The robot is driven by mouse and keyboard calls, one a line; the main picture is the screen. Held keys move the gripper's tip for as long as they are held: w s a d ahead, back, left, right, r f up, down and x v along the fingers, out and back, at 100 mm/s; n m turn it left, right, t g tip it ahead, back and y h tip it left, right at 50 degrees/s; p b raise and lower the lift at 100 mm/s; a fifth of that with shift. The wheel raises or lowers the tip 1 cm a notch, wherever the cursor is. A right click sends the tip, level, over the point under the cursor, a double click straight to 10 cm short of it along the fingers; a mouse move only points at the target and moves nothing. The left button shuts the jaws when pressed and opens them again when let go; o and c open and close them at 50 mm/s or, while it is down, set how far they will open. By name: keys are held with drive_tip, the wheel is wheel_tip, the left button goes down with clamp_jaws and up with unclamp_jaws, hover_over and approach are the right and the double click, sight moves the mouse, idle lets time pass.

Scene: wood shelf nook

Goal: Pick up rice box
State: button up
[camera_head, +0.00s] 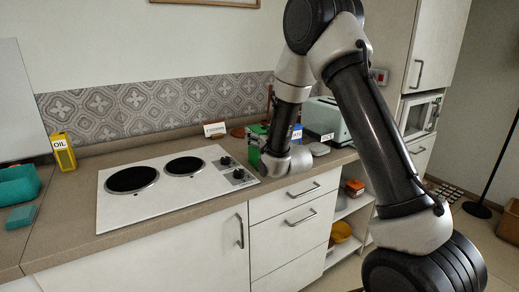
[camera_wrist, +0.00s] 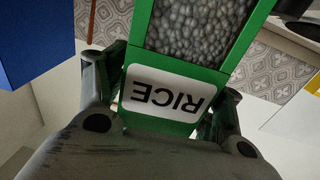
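The rice box is green with a dark window of pale grains and a white RICE label, and it fills the middle of the wrist view (camera_wrist: 168,118). In the head view only a green part of it (camera_head: 252,146) shows at the back of the counter, behind my arm's end. My gripper (camera_wrist: 170,88) has one finger on each side of the box, both against its sides, so it looks shut on it. The fingertips are hidden in the head view. I cannot tell whether the box is off the counter.
A blue box (camera_head: 297,132) stands just right of the rice box, with a grey-green toaster (camera_head: 328,122) beyond it. A white two-plate cooktop (camera_head: 172,186) lies to the left. A yellow OIL box (camera_head: 63,152) and teal containers (camera_head: 18,186) are farther left.

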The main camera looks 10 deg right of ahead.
clamp_jaws()
drive_tip(key=shift+r, duration=0.15)
